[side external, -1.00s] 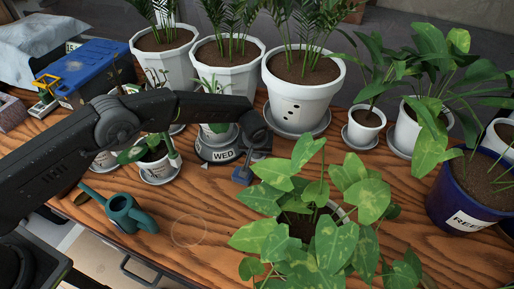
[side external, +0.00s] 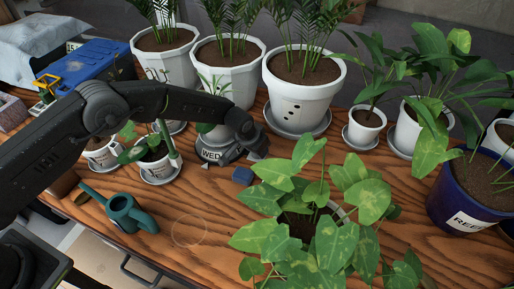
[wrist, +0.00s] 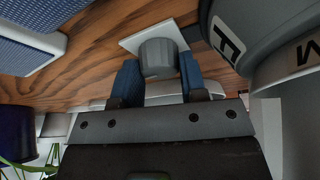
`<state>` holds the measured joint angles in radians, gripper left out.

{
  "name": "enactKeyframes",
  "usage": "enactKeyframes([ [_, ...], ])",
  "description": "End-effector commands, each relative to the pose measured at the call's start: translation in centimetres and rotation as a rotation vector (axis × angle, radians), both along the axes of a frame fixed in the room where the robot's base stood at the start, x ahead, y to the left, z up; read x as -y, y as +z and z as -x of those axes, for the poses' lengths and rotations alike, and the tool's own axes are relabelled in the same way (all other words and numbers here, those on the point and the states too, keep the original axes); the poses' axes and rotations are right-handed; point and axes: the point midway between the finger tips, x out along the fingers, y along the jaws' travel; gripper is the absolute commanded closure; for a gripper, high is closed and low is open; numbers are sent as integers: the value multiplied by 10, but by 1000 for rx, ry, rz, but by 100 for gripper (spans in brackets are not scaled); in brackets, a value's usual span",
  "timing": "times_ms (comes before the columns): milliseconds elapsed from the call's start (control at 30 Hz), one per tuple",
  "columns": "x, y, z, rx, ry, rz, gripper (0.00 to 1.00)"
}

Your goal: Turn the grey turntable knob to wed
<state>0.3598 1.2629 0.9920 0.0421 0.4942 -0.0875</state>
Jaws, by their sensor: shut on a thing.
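The grey turntable (side external: 222,158) stands mid-table under a small white potted plant (side external: 212,131). Its WED label (side external: 211,154) faces the camera, a little right of a small white triangle (side external: 204,166) on the table. In the wrist view, the turntable's curved grey side (wrist: 265,65) fills the right, with parts of other labels. The grey knob (wrist: 159,57) sits between the blue fingertips of my gripper (wrist: 158,82), above a white plate (wrist: 135,42). My gripper is shut on the knob.
A leafy plant (side external: 310,205) stands at the front right, a teal watering can (side external: 128,212) at the front left. White pots (side external: 300,95) line the back. Bare wood lies in the front middle.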

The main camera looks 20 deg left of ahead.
Motion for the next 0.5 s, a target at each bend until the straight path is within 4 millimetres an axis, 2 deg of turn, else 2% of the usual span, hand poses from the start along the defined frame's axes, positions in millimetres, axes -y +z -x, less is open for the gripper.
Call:
enactKeyframes([
  [500,0,0,0,-1,-89,-2,85],
])
